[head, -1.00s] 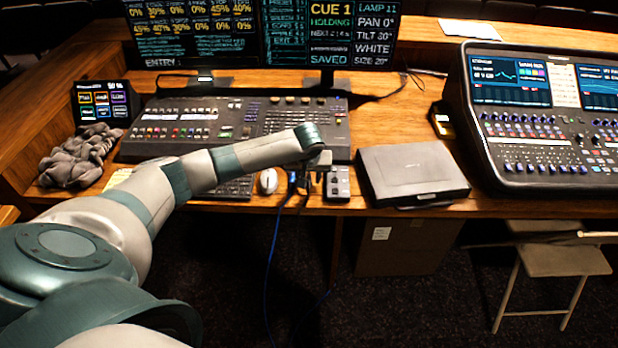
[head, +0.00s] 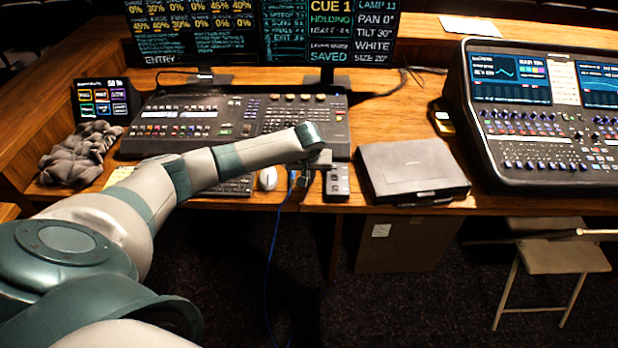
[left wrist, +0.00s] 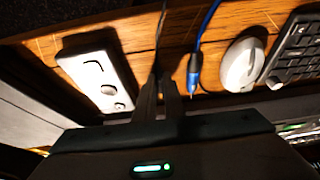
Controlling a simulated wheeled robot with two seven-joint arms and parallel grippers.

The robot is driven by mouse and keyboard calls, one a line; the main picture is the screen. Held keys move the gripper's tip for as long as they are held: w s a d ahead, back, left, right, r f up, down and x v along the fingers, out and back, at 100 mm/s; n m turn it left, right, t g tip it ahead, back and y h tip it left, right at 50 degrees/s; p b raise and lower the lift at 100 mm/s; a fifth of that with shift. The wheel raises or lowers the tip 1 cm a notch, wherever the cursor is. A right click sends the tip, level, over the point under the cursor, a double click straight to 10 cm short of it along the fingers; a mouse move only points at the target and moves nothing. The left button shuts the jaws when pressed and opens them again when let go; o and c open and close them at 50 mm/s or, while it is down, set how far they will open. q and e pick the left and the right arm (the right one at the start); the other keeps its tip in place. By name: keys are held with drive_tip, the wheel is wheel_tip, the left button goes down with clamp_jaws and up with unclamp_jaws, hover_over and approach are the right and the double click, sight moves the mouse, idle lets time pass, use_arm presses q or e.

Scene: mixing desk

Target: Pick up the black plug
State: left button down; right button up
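My left gripper (head: 304,182) is at the desk's front edge. In the left wrist view its two dark fingers (left wrist: 161,97) are close together, with a thin black cable (left wrist: 161,30) running up from between them. They appear shut on the black plug, whose body is mostly hidden by the fingers. A blue plug (left wrist: 193,77) on a blue cable (head: 273,240) lies just right of the fingers in the wrist view, apart from them. My right gripper is in neither view.
A white mouse (head: 268,178) and a keyboard (head: 237,186) lie left of the gripper. A small grey box with buttons (head: 338,183) and a closed laptop (head: 412,170) are right of it. The lighting console (head: 230,122) stands behind.

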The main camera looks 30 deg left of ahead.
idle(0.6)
use_arm(q)
drive_tip(key=shift+r+b, duration=0.3)
drive_tip(key=shift+r, duration=0.15)
drive_tip(key=r, duration=0.1)
drive_tip(key=d+r+b, duration=0.1)
drive_tip(key=r, duration=0.1)
drive_tip(key=shift+r, duration=0.15)
drive_tip(key=d+r+b, duration=0.3)
drive_tip(key=d+r, duration=0.3)
drive_tip(key=d, duration=0.4)
drive_tip(key=shift+d+r+b, duration=0.3)
drive_tip(key=shift+d+r, duration=0.05)
drive_tip(key=shift+r, duration=0.05)
